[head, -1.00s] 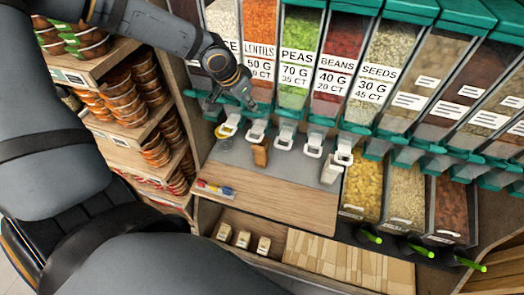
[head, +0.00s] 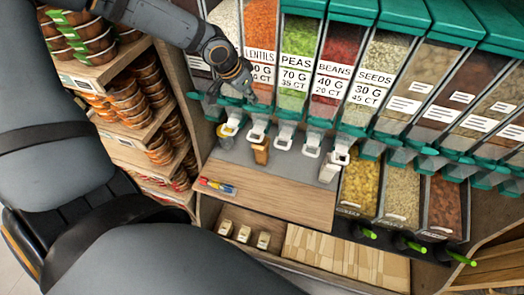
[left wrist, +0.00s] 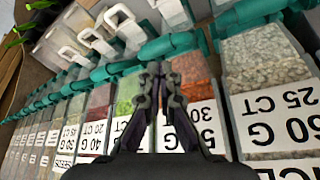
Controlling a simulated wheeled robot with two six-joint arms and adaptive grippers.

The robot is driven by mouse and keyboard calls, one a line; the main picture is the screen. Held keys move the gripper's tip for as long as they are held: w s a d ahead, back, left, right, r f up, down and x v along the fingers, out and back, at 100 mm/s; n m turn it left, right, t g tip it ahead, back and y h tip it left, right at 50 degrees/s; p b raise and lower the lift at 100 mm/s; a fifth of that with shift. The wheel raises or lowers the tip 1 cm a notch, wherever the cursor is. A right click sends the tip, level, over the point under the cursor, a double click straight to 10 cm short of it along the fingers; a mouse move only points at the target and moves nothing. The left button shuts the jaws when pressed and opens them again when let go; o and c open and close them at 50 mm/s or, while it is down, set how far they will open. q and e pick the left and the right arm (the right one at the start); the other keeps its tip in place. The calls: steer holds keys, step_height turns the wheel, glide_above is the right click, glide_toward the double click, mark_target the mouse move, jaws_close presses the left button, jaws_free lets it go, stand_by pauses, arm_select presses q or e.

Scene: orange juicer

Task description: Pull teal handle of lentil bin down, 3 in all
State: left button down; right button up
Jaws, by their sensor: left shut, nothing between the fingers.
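The lentil bin (head: 261,28) is a clear bin of orange lentils in the row of dispensers, with a white label. It also shows upside down in the left wrist view (left wrist: 191,68). Its teal handle (head: 259,111) is at the bin's lower front, above a pale spout, and is partly hidden by my gripper. My left gripper (head: 250,98) is shut and empty, in front of the bin's lower part beside the label. In the left wrist view the closed fingers (left wrist: 162,70) overlap the teal strip. I cannot tell whether they touch the handle. My right gripper is not in view.
Bins of peas (head: 298,38), beans (head: 341,45) and seeds (head: 387,55) stand close on the right. A brown container (head: 261,152) stands below the lentil spout. Markers (head: 217,186) lie on the wooden counter (head: 270,190).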

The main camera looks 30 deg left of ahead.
mark_target(252, 108)
arm_select(q)
steer(key=shift+f+b, duration=0.75)
steer(key=shift+f, duration=0.15)
steer(key=shift+s+r, duration=0.1)
steer(key=shift+s+d+f+b, duration=0.1)
steer(key=shift+s+f+b, duration=0.15)
steer(key=shift+f+b, duration=0.55)
steer(key=f+b, duration=0.2)
steer(key=f, duration=0.1)
steer(key=shift+s+d+f+b, duration=0.1)
steer(key=shift+s+b, duration=0.15)
steer(key=shift+b, duration=0.15)
steer(key=r+p, duration=0.4)
steer(key=w+r+p, duration=0.1)
steer(key=r+p, duration=0.1)
steer(key=p, duration=0.1)
steer(key=shift+a+r, duration=0.2)
steer(key=shift+a, duration=0.05)
steer(key=shift+w, duration=0.1)
steer(key=shift+f+b, duration=0.2)
steer(key=shift+b, duration=0.1)
